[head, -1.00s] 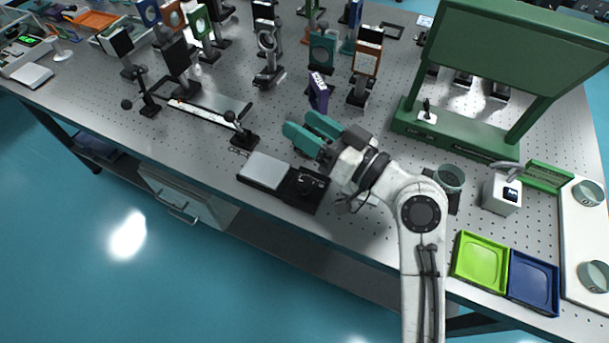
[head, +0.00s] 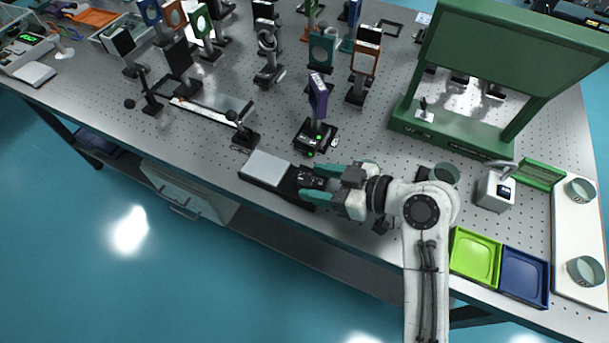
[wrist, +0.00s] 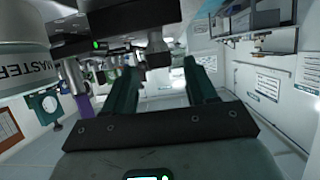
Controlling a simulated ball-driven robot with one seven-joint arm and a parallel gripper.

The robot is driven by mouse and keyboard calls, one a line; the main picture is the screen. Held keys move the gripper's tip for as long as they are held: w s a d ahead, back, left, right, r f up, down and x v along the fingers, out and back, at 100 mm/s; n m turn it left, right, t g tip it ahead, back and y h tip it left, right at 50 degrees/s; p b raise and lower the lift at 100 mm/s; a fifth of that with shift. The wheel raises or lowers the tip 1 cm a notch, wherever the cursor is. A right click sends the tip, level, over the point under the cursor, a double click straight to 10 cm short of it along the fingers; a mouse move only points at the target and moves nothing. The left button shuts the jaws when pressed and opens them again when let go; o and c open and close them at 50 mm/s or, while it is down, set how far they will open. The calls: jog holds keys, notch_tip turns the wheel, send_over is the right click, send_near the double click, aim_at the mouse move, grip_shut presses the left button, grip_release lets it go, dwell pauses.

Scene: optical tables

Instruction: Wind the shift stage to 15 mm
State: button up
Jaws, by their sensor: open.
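A low stage with a light grey top plate (head: 266,168) on a black body lies near the table's front edge in the head view. Its black right end (head: 308,180) carries a dark knob-like part. My gripper (head: 320,182) points left at this end, its teal fingers open, one behind and one in front. In the wrist view the open fingers (wrist: 160,78) reach away with a dark knob-like part (wrist: 156,55) between or just beyond their tips. I cannot tell whether they touch it. No millimetre reading is legible.
A purple-framed mount (head: 318,95) on a black base with green lights stands just behind the stage. A rail with a pale scale (head: 205,113) lies further left. A green frame (head: 455,138) stands behind right. Green (head: 474,257) and blue (head: 525,277) trays lie at right.

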aim_at(307, 180)
jog(key=shift+x, duration=1.85)
jog(key=shift+c, duration=0.3)
jog(key=c, duration=0.9)
